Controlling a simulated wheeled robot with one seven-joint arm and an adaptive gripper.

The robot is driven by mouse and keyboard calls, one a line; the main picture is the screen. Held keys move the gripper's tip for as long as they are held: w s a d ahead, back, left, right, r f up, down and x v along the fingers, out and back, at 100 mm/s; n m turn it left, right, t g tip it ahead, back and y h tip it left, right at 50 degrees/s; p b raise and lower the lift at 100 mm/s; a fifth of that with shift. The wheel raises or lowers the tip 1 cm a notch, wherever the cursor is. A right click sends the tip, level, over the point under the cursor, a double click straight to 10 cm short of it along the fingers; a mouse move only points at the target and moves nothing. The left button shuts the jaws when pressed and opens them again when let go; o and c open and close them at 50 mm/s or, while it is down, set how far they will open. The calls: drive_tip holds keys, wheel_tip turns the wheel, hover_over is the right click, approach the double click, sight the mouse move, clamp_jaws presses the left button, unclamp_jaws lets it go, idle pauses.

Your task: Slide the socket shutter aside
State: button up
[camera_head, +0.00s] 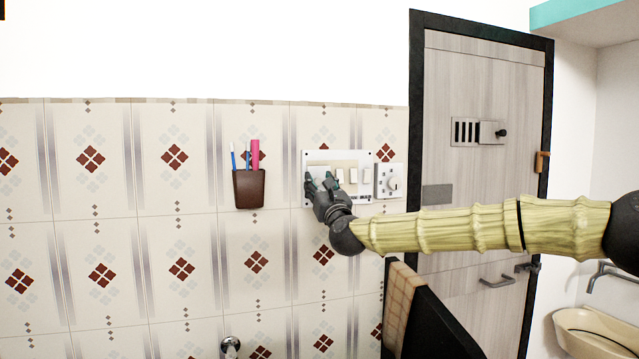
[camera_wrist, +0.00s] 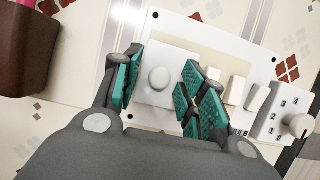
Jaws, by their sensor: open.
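A white switch panel (camera_head: 307,160) is fixed on the tiled wall; it also shows in the wrist view (camera_wrist: 181,25). A pale square shutter (camera_wrist: 163,58) with a round white knob (camera_wrist: 158,79) sits at the panel's left part. My gripper (camera_head: 323,182) is at the left part of the panel and hides much of it in the head view. In the wrist view its teal-padded fingers are spread, one on each side of the knob. The knob is between them with visible gaps. Whether a fingertip touches the shutter or panel I cannot tell. The socket is not visible.
White rocker switches (camera_wrist: 233,91) stand just right of the right finger. A dial box (camera_head: 389,181) is right of the panel. A brown pen holder (camera_head: 249,189) hangs to the left. A grey door (camera_head: 468,210) and a dark chair (camera_head: 430,325) with a cloth are to the right.

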clamp_jaws()
drive_tip(key=shift+s+a+b, duration=0.4)
drive_tip(key=shift+a+b, duration=0.45)
drive_tip(key=shift+a, duration=0.4)
drive_tip(key=shift+s+a+b, duration=0.4)
drive_tip(key=shift+a+b, duration=0.45)
drive_tip(key=shift+a, duration=0.35)
drive_tip(key=shift+s+a+b, duration=0.4)
drive_tip(key=shift+a+b, duration=0.45)
drive_tip(key=shift+a, duration=0.4)
